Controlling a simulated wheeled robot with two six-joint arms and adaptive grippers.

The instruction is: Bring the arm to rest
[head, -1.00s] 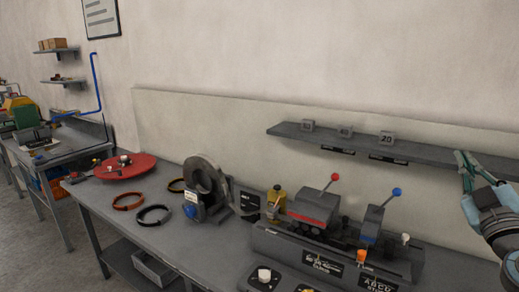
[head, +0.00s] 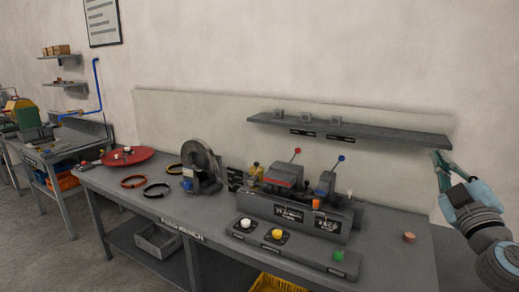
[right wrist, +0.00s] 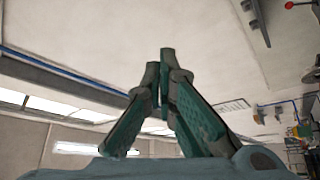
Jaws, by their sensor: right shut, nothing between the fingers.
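My right gripper (head: 437,158) is raised at the right side of the head view, beside the right end of the wall shelf (head: 350,130). Its green fingers point up. In the right wrist view the fingers (right wrist: 160,62) meet near their tips with nothing between them, against the wall and ceiling. It holds nothing and appears clear of the bench (head: 395,270). My left gripper is not in the head view.
The bench carries a machine with red and blue levers (head: 290,210), a grey coil winder (head: 203,165), a red disc (head: 128,156), rings (head: 157,190), a button panel (head: 290,252) and a small copper-coloured piece (head: 409,237). A yellow crate (head: 275,284) sits below.

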